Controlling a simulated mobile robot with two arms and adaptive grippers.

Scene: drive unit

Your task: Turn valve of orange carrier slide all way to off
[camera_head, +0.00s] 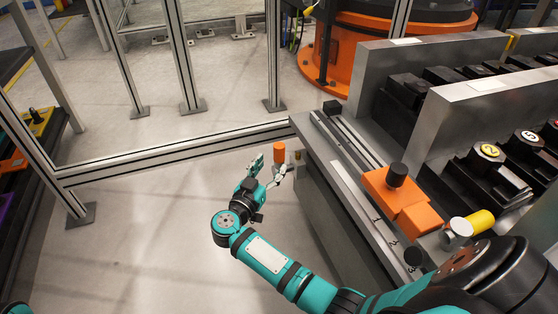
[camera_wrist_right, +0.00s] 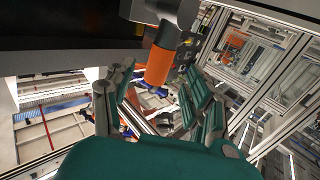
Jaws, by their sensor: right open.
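My right gripper (camera_head: 266,170) is open just left of and below the handle. In the wrist view its fingers (camera_wrist_right: 160,82) are spread, with the handle's end around the gap between their tips; I cannot tell whether they touch it. The orange carrier slide (camera_head: 400,195), with a black knob, sits on the bench rail. My left gripper is out of view.
A yellow handle on a metal knob (camera_head: 480,222) stands right of the slide, close to my right arm. Grey upright plates (camera_head: 470,110) rise behind the rail. An aluminium frame (camera_head: 170,163) runs left of the bench. The floor (camera_head: 140,230) left of my right arm is clear.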

